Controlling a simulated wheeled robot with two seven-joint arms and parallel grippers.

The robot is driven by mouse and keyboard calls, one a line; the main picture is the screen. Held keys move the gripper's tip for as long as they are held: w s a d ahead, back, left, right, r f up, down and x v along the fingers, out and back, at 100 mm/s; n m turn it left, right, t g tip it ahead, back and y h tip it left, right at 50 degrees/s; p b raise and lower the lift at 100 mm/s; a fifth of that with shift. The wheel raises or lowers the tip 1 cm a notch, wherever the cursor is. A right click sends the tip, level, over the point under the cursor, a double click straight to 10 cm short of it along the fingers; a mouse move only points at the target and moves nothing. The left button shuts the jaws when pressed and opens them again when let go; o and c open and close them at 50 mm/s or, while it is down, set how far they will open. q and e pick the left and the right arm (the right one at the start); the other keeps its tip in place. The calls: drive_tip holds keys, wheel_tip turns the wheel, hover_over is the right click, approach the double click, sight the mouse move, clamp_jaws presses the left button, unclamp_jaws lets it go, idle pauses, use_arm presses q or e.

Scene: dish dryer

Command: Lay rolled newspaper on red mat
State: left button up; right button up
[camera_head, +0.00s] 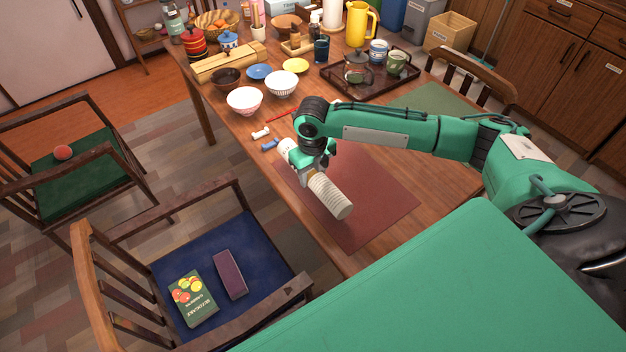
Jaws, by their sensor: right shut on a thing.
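The rolled newspaper (330,196) is a pale, ribbed cylinder; its other end shows at the upper left of my right gripper. My right gripper (314,174) is shut on it around its middle, and the wrist hides part of the roll. The roll is over the left part of the red mat (376,214); I cannot tell whether it touches the mat. The red mat lies flat on the wooden table near its front left edge, partly hidden by my right arm. My left gripper is not in view.
Bowls, including a pink one (244,100) and a striped one (282,84), stand further back. A dark tray (330,84) holds a teapot and cups. A green mat (432,100) lies behind my arm. A blue-seated chair (222,262) stands at the table's left side.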

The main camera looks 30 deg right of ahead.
sight(313, 181)
wheel_tip(313, 181, down, 3)
drive_tip(key=shift+f, duration=0.15)
drive_tip(key=o, duration=0.6)
drive_tip(key=shift+f, duration=0.1)
drive_tip(key=o, duration=0.5)
drive_tip(key=shift+c, duration=0.2)
